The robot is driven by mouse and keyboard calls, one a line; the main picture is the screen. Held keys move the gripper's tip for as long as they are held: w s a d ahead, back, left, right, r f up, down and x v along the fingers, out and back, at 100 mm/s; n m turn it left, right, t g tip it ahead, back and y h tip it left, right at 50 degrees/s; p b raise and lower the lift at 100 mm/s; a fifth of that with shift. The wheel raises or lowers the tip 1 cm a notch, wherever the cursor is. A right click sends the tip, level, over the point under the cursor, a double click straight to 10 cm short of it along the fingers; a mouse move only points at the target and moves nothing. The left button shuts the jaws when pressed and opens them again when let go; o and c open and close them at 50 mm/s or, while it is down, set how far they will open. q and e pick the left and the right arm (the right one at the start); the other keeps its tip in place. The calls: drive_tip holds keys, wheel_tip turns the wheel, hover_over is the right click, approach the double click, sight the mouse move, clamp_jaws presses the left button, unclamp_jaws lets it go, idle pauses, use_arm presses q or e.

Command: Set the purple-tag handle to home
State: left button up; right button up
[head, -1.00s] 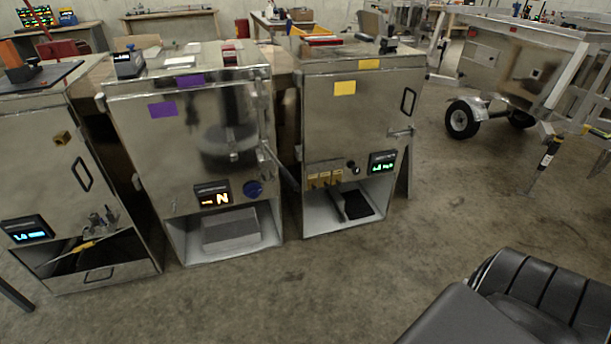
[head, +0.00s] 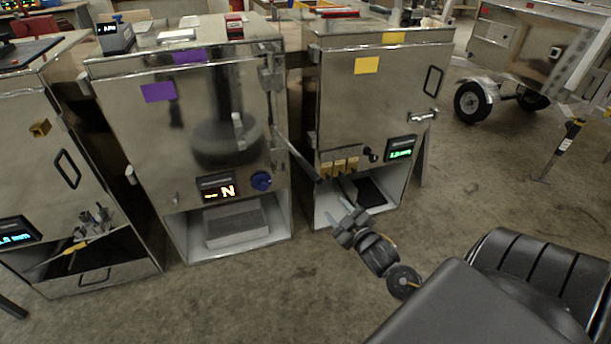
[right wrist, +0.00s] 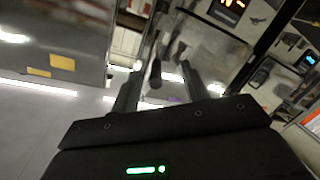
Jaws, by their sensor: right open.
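The purple-tag cabinet is a steel box with two purple tags (head: 158,92) on its front. Its handle (head: 297,156) is a long lever on the right side, slanting down and right to a dark grip. My right gripper (head: 340,212) is open, below and right of the grip in the head view, in front of the yellow-tag cabinet. In the right wrist view, the dark-ended lever (right wrist: 156,72) shows between the open fingers (right wrist: 160,92), seemingly beyond them; contact cannot be told. My left gripper is not in view.
The purple-tag cabinet has a display (head: 217,188) reading N and a blue knob (head: 261,181). The yellow-tag cabinet (head: 385,110) stands close on the right, leaving a narrow gap. Another cabinet (head: 40,145) stands left. The floor at right is open toward a wheeled trailer (head: 535,50).

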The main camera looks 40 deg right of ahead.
drive_tip(key=t, duration=0.1)
approach(315, 177)
wheel_tip(315, 177, down, 2)
drive_tip(key=d, duration=0.1)
drive_tip(key=w, duration=0.3)
drive_tip(key=w+d, duration=0.1)
drive_tip(key=w, duration=0.3)
drive_tip(key=w+d, duration=0.1)
drive_tip(key=w, duration=0.3)
drive_tip(key=shift+r, duration=0.25)
drive_tip(key=shift+c, duration=1)
drive_tip(key=c, duration=0.5)
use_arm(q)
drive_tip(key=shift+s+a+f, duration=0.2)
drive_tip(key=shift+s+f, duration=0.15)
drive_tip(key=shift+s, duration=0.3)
use_arm(e)
clamp_jaws()
